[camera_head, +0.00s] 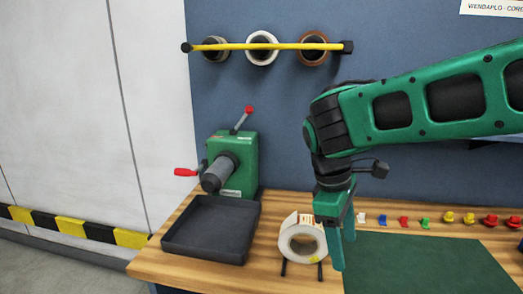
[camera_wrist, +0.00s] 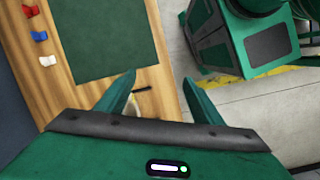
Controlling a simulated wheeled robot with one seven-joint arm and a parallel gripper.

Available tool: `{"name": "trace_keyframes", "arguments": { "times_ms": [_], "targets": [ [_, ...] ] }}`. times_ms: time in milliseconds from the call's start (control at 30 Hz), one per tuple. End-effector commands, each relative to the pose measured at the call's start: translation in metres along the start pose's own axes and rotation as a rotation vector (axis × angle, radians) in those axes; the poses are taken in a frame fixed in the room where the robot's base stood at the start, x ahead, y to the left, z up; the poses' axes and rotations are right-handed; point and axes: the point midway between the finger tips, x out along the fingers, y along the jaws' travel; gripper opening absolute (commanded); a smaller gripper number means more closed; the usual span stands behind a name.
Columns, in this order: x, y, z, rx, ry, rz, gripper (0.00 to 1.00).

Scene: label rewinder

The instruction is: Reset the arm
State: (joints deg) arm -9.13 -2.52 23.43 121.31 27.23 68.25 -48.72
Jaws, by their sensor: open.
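My green arm reaches in from the right in the head view and bends down. My gripper (camera_head: 343,250) points downward, open and empty, just right of the label roll. In the wrist view my gripper (camera_wrist: 159,76) shows two green fingers spread apart with nothing held between them. The white label roll (camera_head: 288,244) stands upright on a small dark stand on the wooden bench (camera_head: 275,203). Whether a finger touches the roll cannot be told. The green rewinder (camera_head: 238,160) with a grey spindle and red-knobbed levers stands behind a black tray (camera_head: 207,204).
A yellow bar (camera_head: 285,46) on the blue wall carries several rolls. A dark green mat (camera_head: 415,265) lies right of my gripper; it also shows in the wrist view (camera_wrist: 105,40). Small coloured pieces (camera_head: 403,220) line the bench's back. Open space lies above the bench's left half.

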Motion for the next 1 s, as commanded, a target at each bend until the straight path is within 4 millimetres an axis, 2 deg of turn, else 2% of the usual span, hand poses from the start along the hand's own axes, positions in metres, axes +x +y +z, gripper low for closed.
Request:
{"name": "trace_keyframes", "arguments": {
  "times_ms": [167, 267, 300, 400, 500, 600, 700, 1000],
  "targets": [
    [0.018, 0.024, 0.065, 0.290, 0.001, -0.016, 0.61],
    [0.035, 0.033, 0.120, 0.540, 0.010, -0.042, 0.61],
    [0.043, 0.033, 0.145, 0.661, 0.016, -0.058, 0.61],
    [0.066, 0.022, 0.200, 0.953, 0.038, -0.110, 0.61],
    [0.085, 0.004, 0.237, 1.200, 0.065, -0.166, 0.61],
    [0.099, -0.013, 0.259, 1.380, 0.087, -0.217, 0.61],
    [0.108, -0.023, 0.269, 1.488, 0.103, -0.251, 0.61],
    [0.112, -0.028, 0.273, 1.536, 0.109, -0.269, 0.61]
  ]
}}
